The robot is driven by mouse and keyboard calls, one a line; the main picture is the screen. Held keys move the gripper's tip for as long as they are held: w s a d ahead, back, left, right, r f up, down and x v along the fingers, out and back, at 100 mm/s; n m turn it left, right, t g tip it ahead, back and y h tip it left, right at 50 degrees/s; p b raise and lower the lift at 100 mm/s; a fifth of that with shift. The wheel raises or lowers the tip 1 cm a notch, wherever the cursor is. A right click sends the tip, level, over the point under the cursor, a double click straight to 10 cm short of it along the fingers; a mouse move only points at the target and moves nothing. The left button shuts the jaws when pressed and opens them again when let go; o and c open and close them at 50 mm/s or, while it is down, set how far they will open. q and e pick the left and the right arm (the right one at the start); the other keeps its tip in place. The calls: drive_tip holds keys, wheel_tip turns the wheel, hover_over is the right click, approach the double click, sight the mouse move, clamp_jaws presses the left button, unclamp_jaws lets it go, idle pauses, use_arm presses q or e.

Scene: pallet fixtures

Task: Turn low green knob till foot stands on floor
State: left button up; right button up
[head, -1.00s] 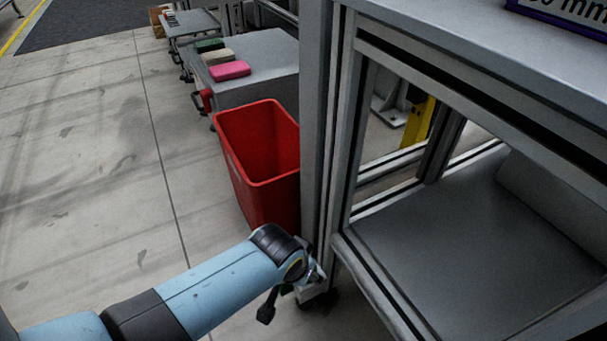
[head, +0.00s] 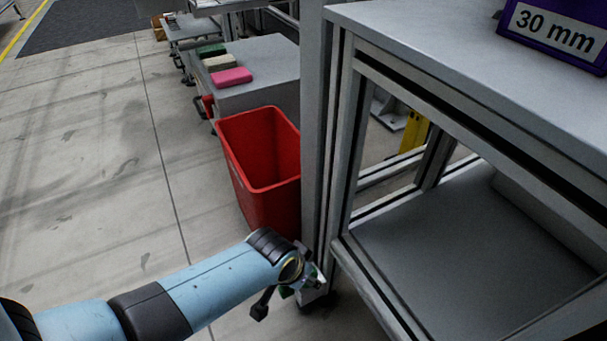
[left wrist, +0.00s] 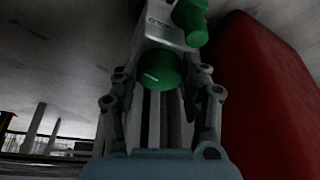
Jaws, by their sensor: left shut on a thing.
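My left gripper (head: 314,281) is low at the foot of the grey frame post, beside the red bin. In the left wrist view its fingers (left wrist: 160,95) are shut on a green knob (left wrist: 155,70) with a short white mark on its face. A second green knob (left wrist: 191,22) sticks out from the pale labelled foot bracket (left wrist: 160,32), farther up in that picture. In the head view the gripper hides most of the knob area. I cannot tell whether the foot touches the floor. My right gripper is in neither view.
The red bin (head: 230,150) stands close to the gripper, and its wall (left wrist: 270,90) fills the right of the wrist view. The grey frame post (head: 314,130) and bench shelf (head: 470,250) are at the right. Open floor (head: 80,200) lies at the left.

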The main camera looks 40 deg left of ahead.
use_arm(q)
drive_tip(key=o, duration=1.2)
drive_tip(key=shift+r, duration=0.1)
drive_tip(key=v, duration=1.1)
drive_tip(key=shift+s+r, duration=0.25)
drive_tip(key=shift+r, duration=0.1)
